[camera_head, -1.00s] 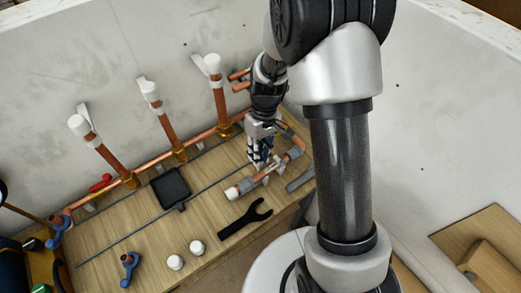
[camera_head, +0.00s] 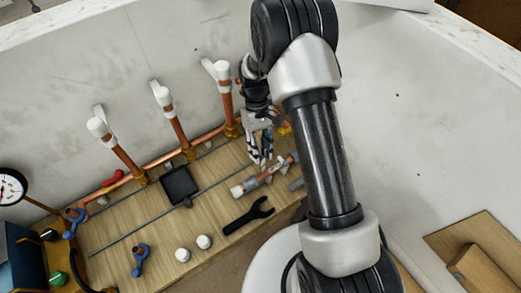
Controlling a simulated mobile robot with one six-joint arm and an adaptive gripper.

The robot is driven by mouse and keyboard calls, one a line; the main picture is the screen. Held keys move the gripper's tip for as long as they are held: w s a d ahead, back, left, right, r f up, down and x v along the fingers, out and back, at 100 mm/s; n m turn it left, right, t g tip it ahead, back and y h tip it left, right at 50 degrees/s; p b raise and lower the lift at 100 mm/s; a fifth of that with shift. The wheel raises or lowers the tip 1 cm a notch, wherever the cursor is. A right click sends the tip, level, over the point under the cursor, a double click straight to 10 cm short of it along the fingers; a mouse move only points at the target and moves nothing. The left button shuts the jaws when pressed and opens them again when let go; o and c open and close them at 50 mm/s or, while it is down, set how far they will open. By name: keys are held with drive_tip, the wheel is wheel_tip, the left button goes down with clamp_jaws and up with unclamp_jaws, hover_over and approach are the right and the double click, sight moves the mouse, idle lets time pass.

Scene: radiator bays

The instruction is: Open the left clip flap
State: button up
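Three upright copper pipes with white tops stand along the back wall, with white clip-like pieces at their upper ends. The left one (camera_head: 97,126) is far to the left of my gripper, the middle one (camera_head: 162,95) is nearer, and the right one (camera_head: 221,70) is closest. I cannot make out a separate flap or whether one is open. My gripper (camera_head: 261,158) points down over the bench's right part, just above or beside a short copper pipe piece with a white end (camera_head: 251,184). Its fingers are small and partly overlapping, so their opening is unclear.
The wooden bench (camera_head: 132,212) carries a black square pad (camera_head: 179,184), a black fork-shaped tool (camera_head: 248,216), two white caps (camera_head: 193,248), blue valve-like parts (camera_head: 140,258) and a long thin rod. A gauge (camera_head: 12,187) stands at the left. A horizontal copper pipe runs along the wall.

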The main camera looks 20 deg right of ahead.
drive_tip(key=shift+o, duration=0.8)
drive_tip(key=v, duration=1.2)
drive_tip(key=shift+s, duration=0.15)
